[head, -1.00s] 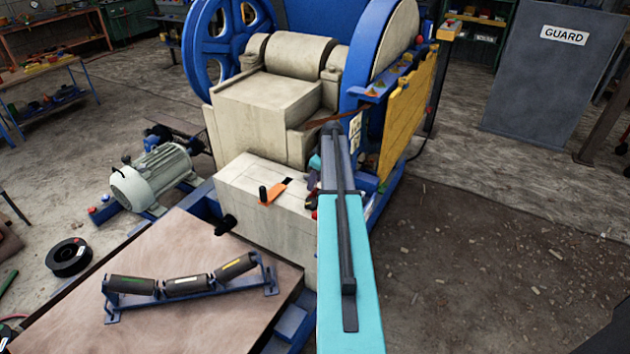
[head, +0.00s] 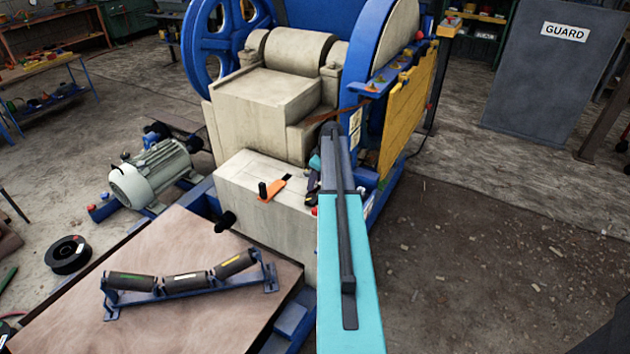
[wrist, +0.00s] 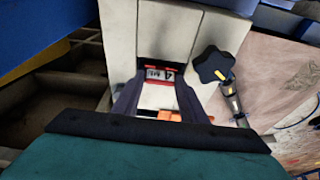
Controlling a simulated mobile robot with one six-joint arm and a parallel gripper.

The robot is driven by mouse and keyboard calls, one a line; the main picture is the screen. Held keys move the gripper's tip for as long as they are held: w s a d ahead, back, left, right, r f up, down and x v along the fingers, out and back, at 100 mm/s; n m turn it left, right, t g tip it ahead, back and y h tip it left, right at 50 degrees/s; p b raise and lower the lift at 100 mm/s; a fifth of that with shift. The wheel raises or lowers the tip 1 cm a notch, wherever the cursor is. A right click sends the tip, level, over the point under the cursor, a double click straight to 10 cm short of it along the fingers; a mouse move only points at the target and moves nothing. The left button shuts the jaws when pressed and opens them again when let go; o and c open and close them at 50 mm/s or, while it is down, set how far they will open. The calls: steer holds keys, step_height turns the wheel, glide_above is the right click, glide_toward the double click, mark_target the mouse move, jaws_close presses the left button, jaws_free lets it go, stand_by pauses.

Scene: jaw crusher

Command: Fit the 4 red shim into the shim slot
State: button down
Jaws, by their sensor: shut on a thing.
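In the wrist view my gripper (wrist: 158,98) has its two dark fingers on either side of a small red-edged shim (wrist: 160,75) with a pale face bearing a dark 4. It is shut on the shim, which is close against the pale block (wrist: 122,35). A dark gap shows around the shim, but I cannot tell how deep it sits in it. An orange piece (wrist: 170,115) shows below, between the fingers. In the head view the orange piece (head: 274,189), with a black knob, lies on top of the pale block (head: 240,178). My arm hides most of the gripper there.
A black star-shaped knob (wrist: 222,65) stands right of the gripper in the wrist view. A yellow guard panel (head: 410,105) and the blue crusher frame (head: 352,95) stand beyond my arm. A roller set (head: 188,283) lies on the table (head: 215,330).

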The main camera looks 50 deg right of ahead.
steer(key=shift+f, duration=0.25)
stand_by(0.3)
steer(key=c, duration=1)
jaws_free()
steer(key=b+v, duration=0.2)
steer(key=v, duration=1.1)
steer(key=shift+r+b, duration=0.35)
steer(key=shift+r, duration=0.05)
